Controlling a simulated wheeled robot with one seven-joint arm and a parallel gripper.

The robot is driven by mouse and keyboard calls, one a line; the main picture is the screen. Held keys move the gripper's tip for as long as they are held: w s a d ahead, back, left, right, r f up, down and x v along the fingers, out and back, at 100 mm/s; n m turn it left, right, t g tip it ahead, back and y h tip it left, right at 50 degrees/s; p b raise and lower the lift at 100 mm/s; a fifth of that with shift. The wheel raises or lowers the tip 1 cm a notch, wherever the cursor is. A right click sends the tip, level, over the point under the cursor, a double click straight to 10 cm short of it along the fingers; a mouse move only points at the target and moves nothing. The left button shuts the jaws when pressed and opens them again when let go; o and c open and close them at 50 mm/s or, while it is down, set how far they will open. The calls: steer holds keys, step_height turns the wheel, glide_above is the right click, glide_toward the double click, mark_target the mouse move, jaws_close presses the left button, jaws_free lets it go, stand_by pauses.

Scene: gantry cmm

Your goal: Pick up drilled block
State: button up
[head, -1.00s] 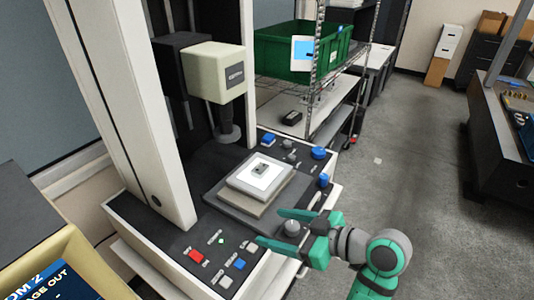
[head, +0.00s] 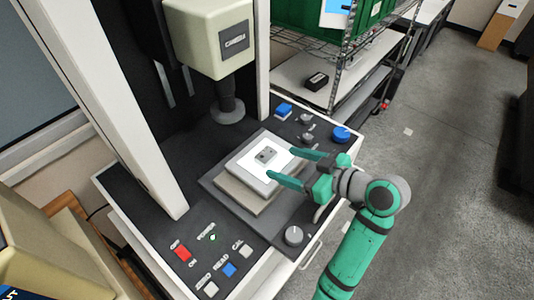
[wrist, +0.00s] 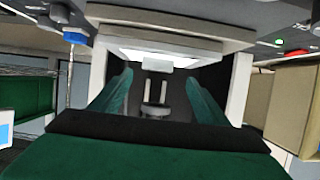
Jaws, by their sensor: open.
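The drilled block (head: 266,155) is a small grey block with dark holes, sitting on a white plate (head: 246,167) on the machine's bed. My gripper (head: 282,164) has green fingers, spread apart and empty. In the head view its fingertips are over the right part of the plate, just right of the block. In the wrist view the view looks upside down, and the fingers (wrist: 158,88) stand wide apart. A pale block-like shape (wrist: 157,62) lies between them, against the plate; its holes cannot be made out.
The measuring head (head: 208,38) with its probe (head: 228,108) hangs behind the plate. The white column (head: 110,110) stands at left. Knobs and buttons, including a blue knob (head: 341,134) and a red switch (head: 181,252), line the bed. A wire shelf with a green bin (head: 300,15) stands behind.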

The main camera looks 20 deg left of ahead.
mark_target(267, 155)
steer(key=shift+w+x, duration=0.1)
steer(key=shift+x, duration=1.6)
steer(key=shift+w+x, duration=0.15)
steer(key=shift+x, duration=1.5)
steer(key=shift+r, duration=0.1)
steer(key=c, duration=1.2)
